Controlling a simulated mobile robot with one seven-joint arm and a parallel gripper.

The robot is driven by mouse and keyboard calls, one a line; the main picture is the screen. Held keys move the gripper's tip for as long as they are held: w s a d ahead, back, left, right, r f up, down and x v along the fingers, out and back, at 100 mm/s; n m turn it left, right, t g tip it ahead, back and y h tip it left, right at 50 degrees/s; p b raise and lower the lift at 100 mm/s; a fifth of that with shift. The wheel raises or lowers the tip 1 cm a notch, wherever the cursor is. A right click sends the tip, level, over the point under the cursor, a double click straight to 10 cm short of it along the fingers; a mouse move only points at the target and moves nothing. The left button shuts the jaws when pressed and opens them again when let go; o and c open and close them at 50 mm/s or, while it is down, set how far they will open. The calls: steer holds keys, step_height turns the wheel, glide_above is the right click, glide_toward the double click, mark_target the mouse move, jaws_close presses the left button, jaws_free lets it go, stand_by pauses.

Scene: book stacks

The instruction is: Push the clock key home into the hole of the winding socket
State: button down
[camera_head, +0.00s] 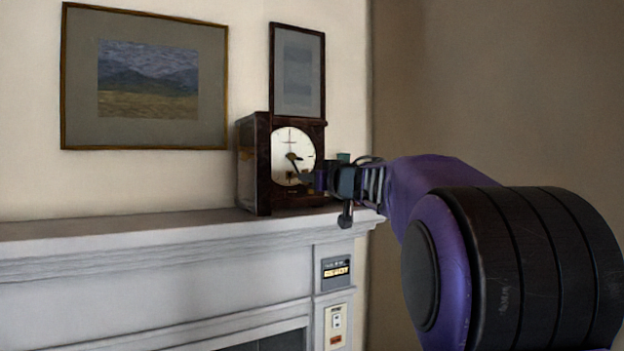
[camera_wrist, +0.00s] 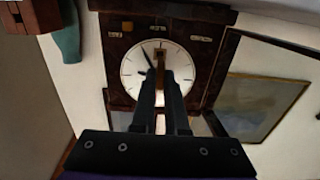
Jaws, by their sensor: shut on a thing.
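The clock (camera_head: 255,165) is a dark wooden box with a round white dial (camera_head: 290,148), standing on the mantel. My gripper (camera_head: 318,181) reaches in from the right, with its fingertips close before the lower right of the dial. In the wrist view the fingers (camera_wrist: 161,78) point at the dial (camera_wrist: 135,68), close together. A small brownish-brass piece, seemingly the clock key (camera_wrist: 160,58), shows between the fingertips, and my gripper is shut on it. The winding socket and its hole are hidden behind the fingertips and key. I cannot tell whether the key touches the socket.
The white mantel (camera_head: 130,235) runs below the clock, with free room to its left. A teal vase (camera_wrist: 66,32) and a reddish-brown box (camera_wrist: 38,14) stand beside the clock. Framed pictures (camera_head: 145,78) (camera_head: 298,72) hang behind. Small panels (camera_head: 336,272) are on the mantel's front.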

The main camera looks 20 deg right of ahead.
steer(key=shift+w+a, duration=0.1)
steer(key=shift+w, duration=0.45)
steer(key=shift+w, duration=0.1)
stand_by(1.3)
steer(key=shift+w+a, duration=0.1)
steer(key=shift+w, duration=0.2)
steer(key=shift+w+a, duration=0.15)
steer(key=shift+w, duration=0.55)
steer(key=shift+w+a, duration=0.1)
steer(key=shift+w, duration=0.55)
steer(key=c, duration=0.9)
jaws_free()
steer(key=shift+o, duration=0.2)
